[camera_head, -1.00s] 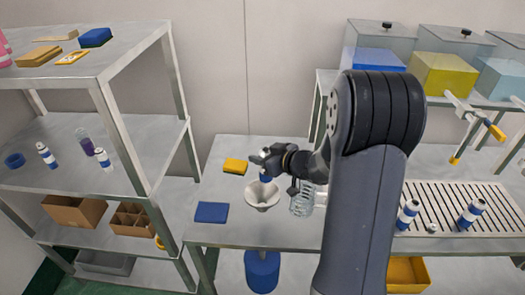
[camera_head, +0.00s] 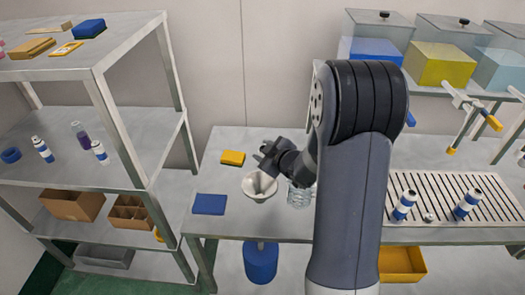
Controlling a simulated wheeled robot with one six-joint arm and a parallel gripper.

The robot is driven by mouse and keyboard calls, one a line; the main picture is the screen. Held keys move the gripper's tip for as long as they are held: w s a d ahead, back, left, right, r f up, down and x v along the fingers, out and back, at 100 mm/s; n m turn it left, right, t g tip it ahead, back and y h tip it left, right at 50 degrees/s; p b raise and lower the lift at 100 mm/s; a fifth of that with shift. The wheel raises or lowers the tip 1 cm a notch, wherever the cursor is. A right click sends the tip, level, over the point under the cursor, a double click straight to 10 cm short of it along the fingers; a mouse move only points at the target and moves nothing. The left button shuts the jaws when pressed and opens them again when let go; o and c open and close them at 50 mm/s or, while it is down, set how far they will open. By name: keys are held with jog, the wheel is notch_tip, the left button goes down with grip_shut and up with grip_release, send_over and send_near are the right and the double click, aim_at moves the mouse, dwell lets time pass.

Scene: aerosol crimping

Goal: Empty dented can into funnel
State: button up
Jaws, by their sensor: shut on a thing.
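The pale funnel (camera_head: 259,187) is set in the table, left of my arm, with its wide mouth up. My gripper (camera_head: 265,156) is just above and behind the funnel, turned to the left, and shut on the can. The can is mostly hidden by my gripper and too small to make out, so its dent, its tilt and any flow from it cannot be told. A blue bucket (camera_head: 261,263) stands under the table below the funnel.
A clear glass jar (camera_head: 299,196) stands right of the funnel, partly behind my arm. A yellow block (camera_head: 233,158) and a blue mat (camera_head: 209,204) lie left. Blue-and-white cans (camera_head: 404,205) stand on the slatted rack (camera_head: 437,197) at right. A shelf (camera_head: 146,160) stands at left.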

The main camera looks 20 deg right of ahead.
aim_at(265, 182)
jog(key=shift+w+d+f+n+t+h+b, duration=0.15)
jog(key=shift+f+n+t+h+b, duration=0.3)
jog(key=shift+f+n+h, duration=0.45)
jog(key=n+b, duration=0.1)
jog(key=b, duration=0.1)
jog(key=f+b, duration=0.1)
jog(key=b, duration=0.1)
jog(key=shift+d+f+n+t+h, duration=0.15)
jog(key=shift+f+n+t+h, duration=0.15)
jog(key=shift+n+t, duration=0.1)
jog(key=f+n+b, duration=0.1)
jog(key=b, duration=0.1)
jog(key=shift+f+n+t+h+b, duration=0.25)
jog(key=shift+f+n+h+b, duration=0.1)
jog(key=shift+f+n+h, duration=0.05)
jog(key=shift+f+b, duration=0.1)
jog(key=shift+b, duration=0.4)
jog(key=f+n+b, duration=0.1)
jog(key=b, duration=0.3)
jog(key=n+t+h+b, duration=0.1)
jog(key=b, duration=0.4)
jog(key=shift+f+n, duration=0.3)
jog(key=shift+f, duration=0.05)
jog(key=n+b, duration=0.1)
jog(key=b, duration=0.1)
jog(key=n+t+b, duration=0.1)
jog(key=b, duration=0.1)
jog(key=shift+a+r+h, duration=0.2)
jog(key=shift+a+h, duration=0.05)
jog(key=shift+h, duration=0.15)
